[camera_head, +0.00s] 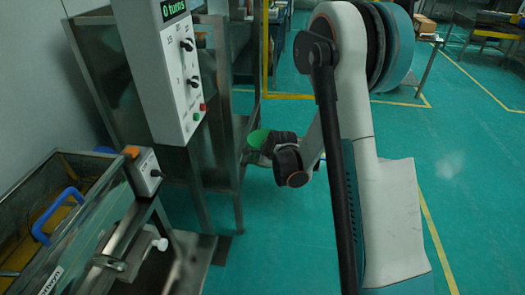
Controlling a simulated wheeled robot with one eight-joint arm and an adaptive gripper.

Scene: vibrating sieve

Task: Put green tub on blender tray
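The green tub (257,138) shows as a small bright green rounded patch near the middle of the camera_head view. It is at the end of my arm, against my dark wrist, beside the right edge of the steel stand. My gripper (262,157) is just below and against the green patch. Its fingers are small, dark and partly hidden by the wrist, so I cannot tell whether they are shut on the tub. No tray that I can clearly identify as the blender tray shows.
A grey control box (165,75) with a "0 turns" display, knobs and buttons stands before the steel stand (217,150). A steel-framed machine (112,205) with a blue handle (52,215) is at the lower left. Green floor (460,200) with yellow lines is open at right.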

